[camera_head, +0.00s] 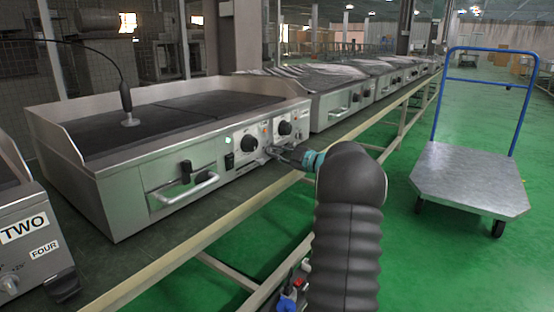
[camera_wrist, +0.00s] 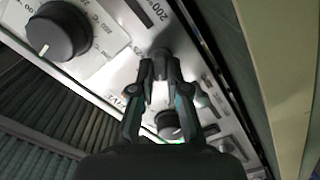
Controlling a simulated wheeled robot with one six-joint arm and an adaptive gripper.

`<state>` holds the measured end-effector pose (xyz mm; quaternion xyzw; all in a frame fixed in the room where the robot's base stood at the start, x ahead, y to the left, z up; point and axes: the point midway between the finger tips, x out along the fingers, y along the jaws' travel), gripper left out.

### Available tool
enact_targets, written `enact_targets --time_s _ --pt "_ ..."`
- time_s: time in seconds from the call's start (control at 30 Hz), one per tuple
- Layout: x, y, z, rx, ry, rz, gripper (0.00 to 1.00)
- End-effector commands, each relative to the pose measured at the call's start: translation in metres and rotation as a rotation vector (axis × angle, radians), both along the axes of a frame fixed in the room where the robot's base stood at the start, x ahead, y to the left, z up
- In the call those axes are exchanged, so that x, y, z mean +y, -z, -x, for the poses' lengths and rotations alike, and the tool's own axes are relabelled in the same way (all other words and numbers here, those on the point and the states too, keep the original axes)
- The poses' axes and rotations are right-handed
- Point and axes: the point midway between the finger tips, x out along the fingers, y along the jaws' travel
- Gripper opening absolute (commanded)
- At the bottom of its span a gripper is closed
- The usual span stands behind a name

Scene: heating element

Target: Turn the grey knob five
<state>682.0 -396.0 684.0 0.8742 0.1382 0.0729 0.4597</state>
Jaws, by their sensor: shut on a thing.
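The grey knob (camera_wrist: 161,54) is on the front panel of the large griddle (camera_head: 150,150). In the wrist view it is small and sits between my fingertips, mostly covered by them. My gripper (camera_wrist: 160,72) is shut on it. In the head view my gripper (camera_head: 272,150) reaches the panel just below the black knobs, and the grey knob cannot be made out there. A partly cut-off label shows beside the fingers in the wrist view.
Two black knobs, left (camera_head: 249,142) and right (camera_head: 284,128), sit close above my gripper. A bar handle (camera_head: 188,192) juts out to the left. A unit marked TWO (camera_head: 25,228) stands at far left. A blue-handled cart (camera_head: 468,178) stands on the open green floor at right.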

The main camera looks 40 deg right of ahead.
Motion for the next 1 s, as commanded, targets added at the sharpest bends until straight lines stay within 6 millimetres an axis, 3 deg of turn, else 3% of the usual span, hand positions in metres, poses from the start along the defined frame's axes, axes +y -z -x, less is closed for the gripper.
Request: enact_targets --time_s 0.73,0.77,0.8,0.87,1.0 --pt "0.0007 0.0007 -0.0001 -0.028 -0.002 0.091 0.0" --pt "0.0007 0.0008 -0.0001 -0.028 -0.002 0.091 0.17" --pt "0.0007 0.0008 -0.0001 -0.028 -0.002 0.091 0.27" --pt "0.0006 0.0007 0.0 -0.028 -0.002 0.091 0.4" --pt "0.0002 0.0006 0.0001 -0.028 -0.001 0.09 0.4"
